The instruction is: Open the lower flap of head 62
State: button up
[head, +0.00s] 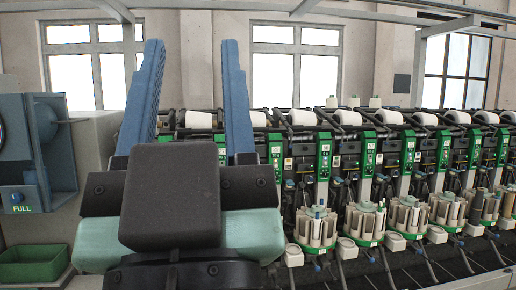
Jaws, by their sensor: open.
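My gripper (195,100) is large in the foreground, left of centre, with its two blue ribbed fingers pointing up and spread apart. Nothing is between the fingers. A row of winding heads with green panels (323,155) runs from behind my gripper to the right edge. The head numbers are too small to read, so I cannot tell which is head 62. No lower flap can be made out. My gripper hides the part of the machine directly behind it. The gripper appears apart from the machine.
White cones (302,117) lie along the top of the row. Round bobbin magazines (316,227) stick out at the front of the heads. Overhead rails cross the top.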

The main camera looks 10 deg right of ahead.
aim_at(428, 160)
jog(key=z, duration=1.45)
jog(key=i+j, duration=0.1)
jog(key=i, duration=0.55)
jog(key=i+j, duration=0.15)
jog(key=i, duration=0.5)
jog(key=i+j, duration=0.1)
jog(key=i, duration=0.55)
jog(key=i+j, duration=0.15)
jog(key=i, duration=0.5)
jog(key=i+j, duration=0.1)
jog(key=i, duration=0.55)
jog(key=z, duration=0.05)
